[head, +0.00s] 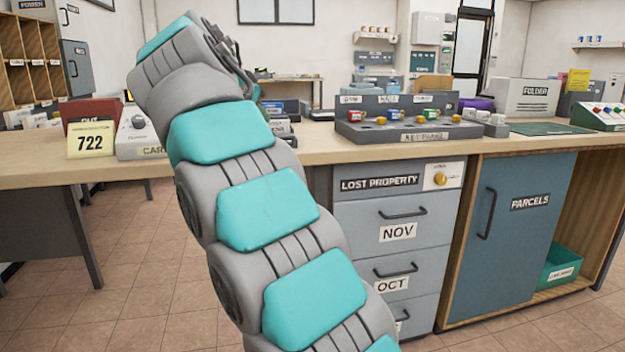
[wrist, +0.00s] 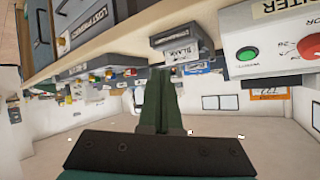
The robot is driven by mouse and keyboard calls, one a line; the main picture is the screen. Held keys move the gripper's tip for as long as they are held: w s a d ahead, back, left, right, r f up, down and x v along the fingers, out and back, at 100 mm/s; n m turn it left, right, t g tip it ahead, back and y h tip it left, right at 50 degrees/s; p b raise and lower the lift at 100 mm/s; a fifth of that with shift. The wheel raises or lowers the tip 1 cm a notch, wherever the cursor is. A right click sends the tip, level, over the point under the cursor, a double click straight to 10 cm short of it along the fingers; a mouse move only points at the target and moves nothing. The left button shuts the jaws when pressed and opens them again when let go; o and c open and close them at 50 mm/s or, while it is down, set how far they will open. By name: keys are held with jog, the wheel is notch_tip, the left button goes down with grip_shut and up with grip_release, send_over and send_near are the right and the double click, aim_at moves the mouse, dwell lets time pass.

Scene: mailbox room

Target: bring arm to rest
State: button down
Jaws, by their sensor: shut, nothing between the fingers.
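My arm rises from the bottom centre of the head view and curls up over the counter's left part. My gripper shows only in part at the upper end of the arm in the head view. In the wrist view my gripper (wrist: 161,88) has its two dark green fingers together with nothing between them. The wrist view is upside down, with the counter (wrist: 105,48) along its top. No held object shows.
A grey key rack (head: 410,130) stands on the counter (head: 325,150). Drawers (head: 385,235) and a blue parcels door (head: 510,240) are below it. The 722 card (head: 90,141) is left of my arm. Tiled floor (head: 130,270) lies clear at the lower left.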

jog(key=s+d+f+n+g+p, duration=0.15)
jog(key=s+d+f+g, duration=0.25)
jog(key=s+d+f, duration=0.55)
jog(key=s+d+f+n+g, duration=0.35)
jog(key=s+d+f, duration=0.35)
jog(key=d+f, duration=0.45)
jog(key=s+d+f+g+y, duration=0.1)
jog(key=s+f, duration=0.4)
jog(key=s, duration=0.5)
jog(key=s+d+f+g+y, duration=0.1)
jog(key=s+d+f+g, duration=0.1)
jog(key=s+f, duration=0.4)
jog(key=s+d+f+g+y, duration=0.1)
jog(key=s+f+g, duration=0.2)
jog(key=s, duration=1.3)
notch_tip(320, 180, down, 3)
jog(key=shift+d+r+n+p, duration=0.15)
jog(key=shift+d+n+p, duration=0.2)
jog(key=shift+n+p, duration=0.05)
